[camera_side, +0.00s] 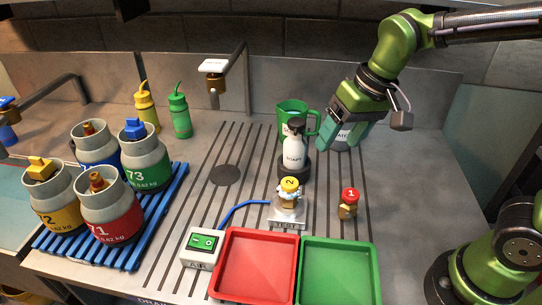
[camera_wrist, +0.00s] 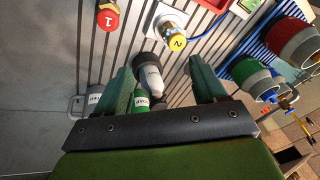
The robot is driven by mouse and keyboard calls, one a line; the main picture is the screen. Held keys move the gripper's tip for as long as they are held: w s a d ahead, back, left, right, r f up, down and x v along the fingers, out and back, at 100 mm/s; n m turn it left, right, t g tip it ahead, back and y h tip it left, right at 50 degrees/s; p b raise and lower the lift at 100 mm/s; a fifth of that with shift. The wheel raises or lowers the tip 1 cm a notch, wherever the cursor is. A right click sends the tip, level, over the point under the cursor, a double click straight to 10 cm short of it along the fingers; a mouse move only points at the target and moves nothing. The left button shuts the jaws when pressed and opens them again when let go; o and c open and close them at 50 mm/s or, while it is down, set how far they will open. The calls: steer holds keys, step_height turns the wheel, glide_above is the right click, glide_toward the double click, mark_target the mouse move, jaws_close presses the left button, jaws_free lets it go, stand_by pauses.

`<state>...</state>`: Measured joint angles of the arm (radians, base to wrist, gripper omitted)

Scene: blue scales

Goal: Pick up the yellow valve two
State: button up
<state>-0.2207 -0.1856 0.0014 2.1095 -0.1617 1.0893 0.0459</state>
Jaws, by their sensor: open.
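The yellow valve two (camera_side: 290,186) sits upright on a small grey test block (camera_side: 289,211) in the side view, with whitish foam around its body. In the wrist view its yellow cap (camera_wrist: 177,41) is near the top centre. My gripper (camera_side: 335,135) is high above the counter, behind and to the right of the valve. It also shows in the wrist view (camera_wrist: 160,85), with its fingers spread and nothing held between them. The valve is beyond the fingertips, clear of them.
A red-capped valve one (camera_side: 348,203) stands right of valve two. A red tray (camera_side: 254,267) and green tray (camera_side: 340,275) lie in front. Several gas cylinders stand on a blue rack (camera_side: 165,215) at left.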

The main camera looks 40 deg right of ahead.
mark_target(289, 182)
steer(key=w+a+f+m+g+h, duration=0.1)
steer(key=w+a+g+h, duration=0.15)
steer(key=w+a, duration=0.45)
steer(key=shift+g+y, duration=0.25)
steer(key=f, duration=0.5)
steer(key=d+f, duration=0.1)
steer(key=f, duration=1)
steer(key=shift+w+d+f, duration=0.3)
steer(key=shift+f, duration=0.1)
steer(key=shift+c, duration=0.3)
steer(key=c, duration=1.2)
jaws_close()
steer(key=shift+r, duration=0.2)
